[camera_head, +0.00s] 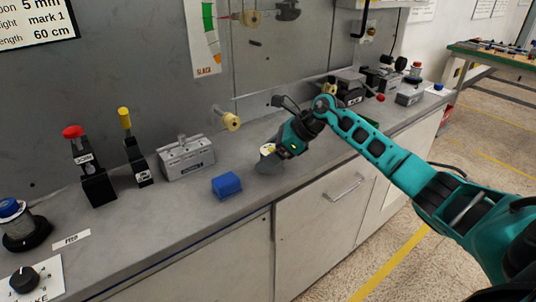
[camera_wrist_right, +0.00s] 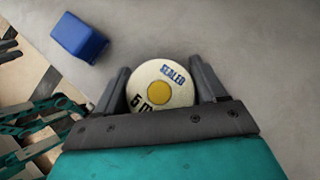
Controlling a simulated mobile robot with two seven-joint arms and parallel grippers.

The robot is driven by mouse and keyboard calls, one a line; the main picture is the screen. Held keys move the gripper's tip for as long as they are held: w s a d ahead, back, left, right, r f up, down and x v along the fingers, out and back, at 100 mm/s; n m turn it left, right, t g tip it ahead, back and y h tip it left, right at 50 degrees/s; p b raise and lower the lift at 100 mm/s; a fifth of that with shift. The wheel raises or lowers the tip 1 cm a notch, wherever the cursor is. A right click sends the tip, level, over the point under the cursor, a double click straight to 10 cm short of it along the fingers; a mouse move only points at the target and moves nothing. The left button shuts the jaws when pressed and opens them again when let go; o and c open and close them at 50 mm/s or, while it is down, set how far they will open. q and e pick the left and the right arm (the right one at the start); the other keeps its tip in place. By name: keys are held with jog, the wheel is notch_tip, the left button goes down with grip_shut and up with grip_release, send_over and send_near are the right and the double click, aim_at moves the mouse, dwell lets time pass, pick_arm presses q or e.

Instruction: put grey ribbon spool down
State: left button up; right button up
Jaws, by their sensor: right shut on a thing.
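In the head view my right gripper (camera_head: 268,158) is low over the grey counter (camera_head: 228,212), right of a blue block. The spool is mostly hidden there by the gripper. I cannot tell whether it touches the counter. My left gripper is not in view.
The blue block (camera_head: 227,184) lies close left of my right gripper and also shows in the wrist view (camera_wrist_right: 78,37). A grey fixture (camera_head: 187,158) and red and yellow levers stand further left. A cream roller (camera_head: 231,121) sticks out from the wall behind. The counter's front strip is clear.

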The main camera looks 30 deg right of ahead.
jog(key=o, duration=1.4)
jog(key=shift+d+r, duration=0.1)
jog(key=shift+r, duration=0.05)
jog(key=v, duration=1.1)
jog(key=shift+s+d+r, duration=0.15)
jog(key=shift+d+r, duration=0.05)
jog(key=shift+r, duration=0.1)
